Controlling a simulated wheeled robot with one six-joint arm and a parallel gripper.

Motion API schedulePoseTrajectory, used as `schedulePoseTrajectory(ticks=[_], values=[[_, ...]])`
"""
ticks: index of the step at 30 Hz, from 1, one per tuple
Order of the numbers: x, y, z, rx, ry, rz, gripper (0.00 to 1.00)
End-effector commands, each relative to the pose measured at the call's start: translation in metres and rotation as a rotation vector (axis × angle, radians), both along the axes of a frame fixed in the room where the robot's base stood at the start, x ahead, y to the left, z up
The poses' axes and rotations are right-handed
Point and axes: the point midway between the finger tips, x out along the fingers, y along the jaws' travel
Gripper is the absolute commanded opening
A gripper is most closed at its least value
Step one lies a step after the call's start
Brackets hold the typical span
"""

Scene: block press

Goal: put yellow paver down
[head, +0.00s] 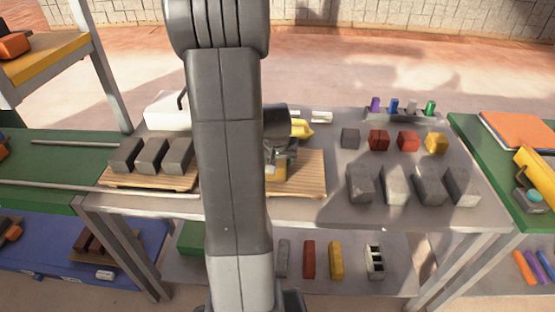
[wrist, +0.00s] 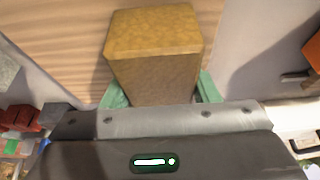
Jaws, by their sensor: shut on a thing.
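My gripper (wrist: 160,92) is shut on the yellow paver (wrist: 155,55), with one green finger on each side of it in the wrist view. The paver is a block with a rough yellow top. Behind it in that view is a pale wooden board (wrist: 62,40). In the head view my gripper (head: 281,155) is over the left part of the wooden board (head: 312,180), partly hidden by my arm. Only a small part of the paver (head: 271,171) shows below it. I cannot tell whether the paver touches the board.
Another board (head: 185,184) at left carries three dark grey blocks (head: 150,155). To the right stand several grey blocks (head: 397,186), two red blocks (head: 379,141) and a yellow block (head: 436,143). A yellow object (head: 301,128) lies behind my gripper. The board's right part is clear.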

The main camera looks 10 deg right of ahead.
Motion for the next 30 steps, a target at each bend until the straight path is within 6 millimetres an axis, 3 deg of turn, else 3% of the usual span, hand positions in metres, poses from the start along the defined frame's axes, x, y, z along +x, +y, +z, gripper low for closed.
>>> schedulePoseTrajectory(ticks=[4, 5, 8, 20, 30], values=[[0.001, 0.0, -0.003, -0.001, -0.003, 0.0, 0.03], [0.0, 0.0, -0.003, 0.0, 0.0, 0.0, 0.58], [0.0, 0.0, -0.003, 0.0, 0.0, 0.0, 0.76], [0.0, 0.0, 0.003, 0.0, -0.001, 0.0, 0.76], [-0.019, 0.006, 0.053, 0.0, -0.005, 0.0, 0.76]])
